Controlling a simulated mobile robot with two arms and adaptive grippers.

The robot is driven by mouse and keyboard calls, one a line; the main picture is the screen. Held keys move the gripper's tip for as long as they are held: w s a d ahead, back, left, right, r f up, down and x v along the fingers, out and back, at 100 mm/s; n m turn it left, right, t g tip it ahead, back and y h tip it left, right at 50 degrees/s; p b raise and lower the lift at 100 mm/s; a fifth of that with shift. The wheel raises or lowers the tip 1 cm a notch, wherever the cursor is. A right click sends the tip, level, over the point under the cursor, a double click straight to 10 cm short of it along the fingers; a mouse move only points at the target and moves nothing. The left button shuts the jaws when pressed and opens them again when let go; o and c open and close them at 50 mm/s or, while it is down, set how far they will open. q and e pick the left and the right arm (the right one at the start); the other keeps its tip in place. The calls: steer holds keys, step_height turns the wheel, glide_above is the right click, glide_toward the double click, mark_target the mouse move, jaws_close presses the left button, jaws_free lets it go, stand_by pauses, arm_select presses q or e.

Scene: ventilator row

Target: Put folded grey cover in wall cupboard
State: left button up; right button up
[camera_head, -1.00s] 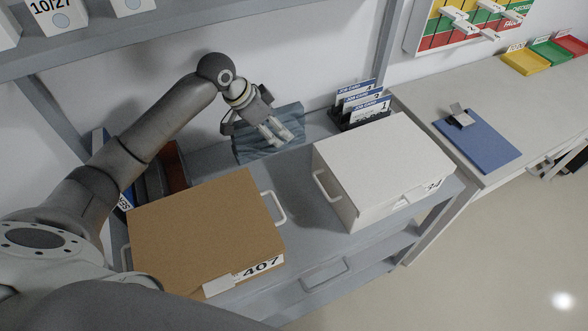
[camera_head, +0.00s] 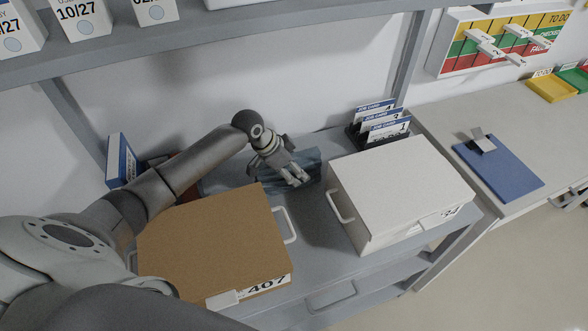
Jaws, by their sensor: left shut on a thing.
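The folded cover (camera_head: 311,161) is a blue-grey, ridged bundle. It is at the back of the grey shelf top, between the brown box and the white box. My left gripper (camera_head: 293,178) is over the cover and shut on it, hiding part of it. I cannot tell whether the cover touches the shelf top. My right gripper is not in view. I cannot make out a wall cupboard in this view.
A brown box marked 407 (camera_head: 205,238) and a white box (camera_head: 395,185) stand in front on the grey shelf top (camera_head: 318,232). Job cards (camera_head: 383,122) stand behind the white box. An upper shelf (camera_head: 200,52) carries dated boxes (camera_head: 80,18). A clipboard (camera_head: 500,168) lies at right.

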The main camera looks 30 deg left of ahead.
arm_select(q)
steer(key=shift+f, duration=0.45)
steer(key=o, duration=1.3)
